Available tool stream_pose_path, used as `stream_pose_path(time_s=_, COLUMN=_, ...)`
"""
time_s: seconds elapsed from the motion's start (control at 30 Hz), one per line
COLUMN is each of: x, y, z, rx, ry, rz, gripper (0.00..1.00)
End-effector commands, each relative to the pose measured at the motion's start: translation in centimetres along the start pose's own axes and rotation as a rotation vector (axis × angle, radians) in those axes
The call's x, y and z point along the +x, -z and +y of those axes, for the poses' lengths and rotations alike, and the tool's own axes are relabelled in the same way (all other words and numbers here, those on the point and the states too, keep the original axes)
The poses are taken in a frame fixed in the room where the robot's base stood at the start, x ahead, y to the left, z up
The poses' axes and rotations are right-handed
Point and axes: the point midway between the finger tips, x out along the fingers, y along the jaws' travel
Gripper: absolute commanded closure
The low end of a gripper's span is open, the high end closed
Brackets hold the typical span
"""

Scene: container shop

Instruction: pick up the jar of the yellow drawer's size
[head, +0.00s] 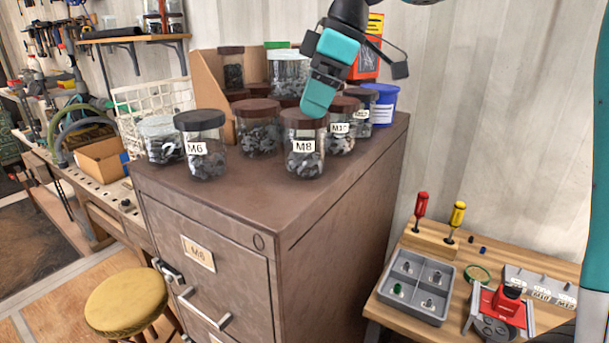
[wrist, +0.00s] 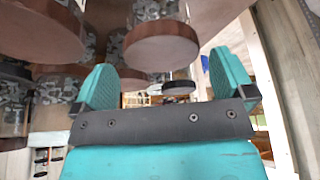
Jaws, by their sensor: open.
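No yellow drawer shows; the brown cabinet's top drawer (head: 205,265) has a cream label (head: 198,253), its digit hard to read. On the cabinet top stand a jar labelled M6 (head: 207,165) with a dark lid, a jar labelled M8 (head: 304,163) with a brown lid, and a jar labelled M10 (head: 341,142) behind it. In the wrist view my gripper (wrist: 163,86) is open, with a brown-lidded jar (wrist: 160,48) showing between and beyond the fingers. Contact cannot be told.
Close neighbours are an unlabelled brown-lidded jar (head: 257,140), a jar (head: 161,145) at the left and a blue tub (head: 382,105). A cardboard bin (head: 208,80) stands behind. The cabinet's front right top is clear. A workbench (head: 450,290) holds a grey tray (head: 416,287).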

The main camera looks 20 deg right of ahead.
Motion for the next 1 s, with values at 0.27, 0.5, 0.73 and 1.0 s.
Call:
stream_pose_path(time_s=0.27, x=2.6, y=0.1, z=-0.1, rx=0.0, ry=0.002, rz=-0.001, gripper=0.0)
stream_pose_path(time_s=0.5, x=5.6, y=0.2, z=-0.1, rx=0.0, ry=0.001, rz=-0.001, gripper=0.0)
stream_pose_path(time_s=0.73, x=5.8, y=0.2, z=-0.1, rx=0.001, ry=-0.001, rz=0.0, gripper=0.0)
stream_pose_path(time_s=1.0, x=5.8, y=0.2, z=-0.1, rx=0.001, ry=-0.001, rz=0.0, gripper=0.55)
